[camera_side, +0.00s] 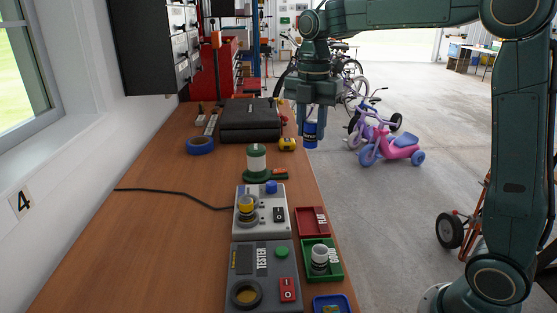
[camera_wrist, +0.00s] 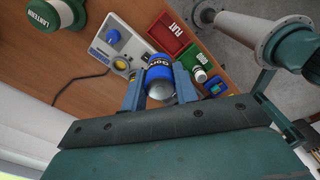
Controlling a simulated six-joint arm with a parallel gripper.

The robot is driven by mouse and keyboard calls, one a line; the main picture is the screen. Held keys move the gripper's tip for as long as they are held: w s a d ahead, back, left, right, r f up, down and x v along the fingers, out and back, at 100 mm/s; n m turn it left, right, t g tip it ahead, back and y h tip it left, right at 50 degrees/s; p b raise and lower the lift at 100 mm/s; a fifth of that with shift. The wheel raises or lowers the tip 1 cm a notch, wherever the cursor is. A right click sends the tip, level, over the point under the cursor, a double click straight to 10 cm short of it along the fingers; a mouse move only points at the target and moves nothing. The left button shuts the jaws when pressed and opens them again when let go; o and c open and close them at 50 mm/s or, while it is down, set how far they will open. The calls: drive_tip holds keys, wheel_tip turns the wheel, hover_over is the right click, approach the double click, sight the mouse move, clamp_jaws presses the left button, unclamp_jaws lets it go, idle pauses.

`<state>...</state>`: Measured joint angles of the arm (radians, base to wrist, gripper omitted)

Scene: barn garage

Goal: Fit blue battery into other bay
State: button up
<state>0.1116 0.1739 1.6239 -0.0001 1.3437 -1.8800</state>
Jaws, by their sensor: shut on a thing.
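My gripper (camera_side: 311,119) is shut on the blue battery (camera_side: 310,134), which hangs upright below it, in the air near the bench's right edge. In the wrist view the blue battery (camera_wrist: 161,72) sits between the two fingers, its metal end towards the camera. The light grey unit (camera_side: 241,224) stands on the bench, apart from the battery. It carries a yellow-topped cylinder (camera_side: 247,206) and a blue round piece (camera_side: 271,187). The dark grey tester (camera_side: 265,277) in front has a round bay (camera_side: 246,293), a green button and a red switch. The fingers partly hide the grey unit in the wrist view.
A green and white lantern (camera_side: 257,162) stands behind the grey unit. To the right are a red FLAT tray (camera_side: 312,218), a green tray (camera_side: 334,262) holding a pale cylinder (camera_side: 319,259), and a blue tray (camera_side: 327,298). A black case (camera_side: 249,121) and blue tape (camera_side: 200,146) lie farther back.

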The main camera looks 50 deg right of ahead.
drive_tip(key=shift+w, duration=0.1)
drive_tip(key=w+a+f, duration=0.8)
drive_tip(key=w+f, duration=0.2)
drive_tip(key=w, duration=0.2)
drive_tip(key=shift+a+f, duration=0.2)
drive_tip(key=shift+a, duration=0.05)
drive_tip(key=shift+f, duration=0.15)
drive_tip(key=shift+f, duration=2.75)
drive_tip(key=shift+f, duration=0.6)
drive_tip(key=o, duration=0.8)
